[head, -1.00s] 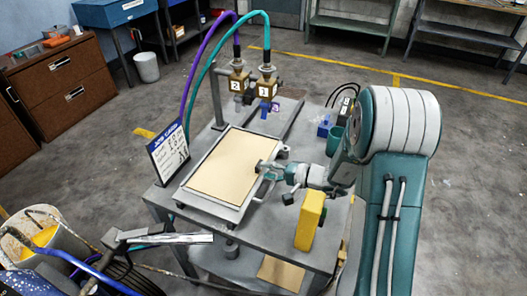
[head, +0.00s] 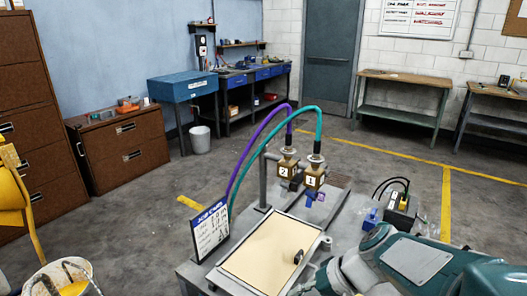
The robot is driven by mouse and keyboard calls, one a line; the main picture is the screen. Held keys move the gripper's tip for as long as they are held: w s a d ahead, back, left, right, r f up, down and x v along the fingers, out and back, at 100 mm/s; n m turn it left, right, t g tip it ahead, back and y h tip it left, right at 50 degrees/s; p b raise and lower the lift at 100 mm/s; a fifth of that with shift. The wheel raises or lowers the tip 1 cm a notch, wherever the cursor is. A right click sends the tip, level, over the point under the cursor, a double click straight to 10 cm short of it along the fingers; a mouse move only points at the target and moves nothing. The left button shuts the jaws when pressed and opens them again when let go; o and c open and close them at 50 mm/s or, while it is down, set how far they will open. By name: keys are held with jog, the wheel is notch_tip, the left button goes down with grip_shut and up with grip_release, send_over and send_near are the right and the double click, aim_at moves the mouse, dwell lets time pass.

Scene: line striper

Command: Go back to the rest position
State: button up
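My arm comes in from the lower right, its teal and white links folded low over the right side of the grey work table (head: 192,270). My gripper (head: 312,285) is at the bottom of the head view, beside the right edge of the tray with the cream panel (head: 262,252). It is mostly cut off or hidden by the arm, and its opening cannot be made out. A small grey, dark-ended piece (head: 293,257) shows over the panel's right part; I cannot tell whether it is a fingertip.
Valves labelled 2 (head: 287,168) and 1 (head: 313,178), with purple and teal hoses, stand behind the panel. A job card (head: 211,232) stands at the left. A blue box (head: 371,217) is behind my arm. Open floor lies beyond the table; a bucket (head: 62,278) is lower left.

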jog(key=s+d+r+t+h, duration=0.4)
jog(key=s+d+r+h, duration=0.2)
jog(key=s, duration=0.3)
jog(key=shift+d+n+h, duration=0.3)
jog(key=shift+d+h, duration=0.5)
jog(key=shift+s+a+r, duration=0.1)
